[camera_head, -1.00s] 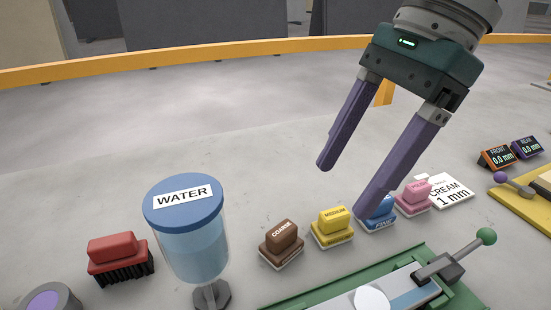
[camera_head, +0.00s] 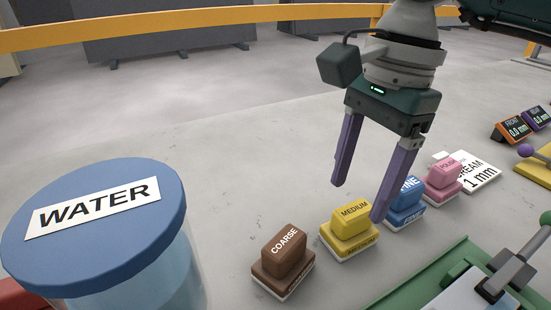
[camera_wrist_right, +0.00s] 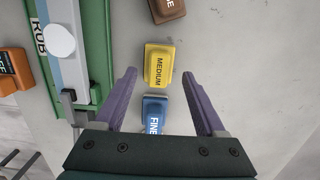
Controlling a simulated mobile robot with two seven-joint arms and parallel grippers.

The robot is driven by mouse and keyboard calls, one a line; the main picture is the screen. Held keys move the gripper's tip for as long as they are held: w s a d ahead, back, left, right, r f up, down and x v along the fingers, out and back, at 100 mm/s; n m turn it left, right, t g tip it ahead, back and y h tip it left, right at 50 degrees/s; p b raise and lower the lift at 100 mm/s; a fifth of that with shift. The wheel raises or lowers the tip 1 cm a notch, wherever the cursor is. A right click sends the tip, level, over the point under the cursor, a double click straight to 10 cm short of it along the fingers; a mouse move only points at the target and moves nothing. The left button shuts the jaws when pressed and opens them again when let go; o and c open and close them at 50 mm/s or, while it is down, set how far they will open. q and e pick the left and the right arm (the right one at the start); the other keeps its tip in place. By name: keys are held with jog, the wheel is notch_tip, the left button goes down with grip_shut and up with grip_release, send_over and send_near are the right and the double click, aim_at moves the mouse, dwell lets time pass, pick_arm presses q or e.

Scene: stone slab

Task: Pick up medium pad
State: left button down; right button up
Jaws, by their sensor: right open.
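The medium pad (camera_head: 351,226) is a yellow block with a handle on a wider base, standing on the stone slab between the brown coarse pad (camera_head: 284,260) and the blue fine pad (camera_head: 406,203). My right gripper (camera_head: 357,203) is open and empty, its purple fingers pointing down above the pads. In the right wrist view the medium pad (camera_wrist_right: 158,66) lies just beyond the fingertips, and the fine pad (camera_wrist_right: 155,112) shows between the fingers. My left gripper is not in view.
A water container (camera_head: 95,220) with a blue lid fills the lower left. A pink pad (camera_head: 443,180) and a white card (camera_head: 480,172) stand right of the fine pad. A green fixture (camera_head: 440,285) is at the lower right. Bare slab lies behind the pads.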

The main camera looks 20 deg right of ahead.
aim_at(355, 209)
notch_tip(355, 209, down, 5)
jog(key=shift+s+r, duration=0.1)
jog(key=shift+r, duration=0.1)
jog(key=shift+c, duration=0.3)
grip_shut()
dwell(0.4)
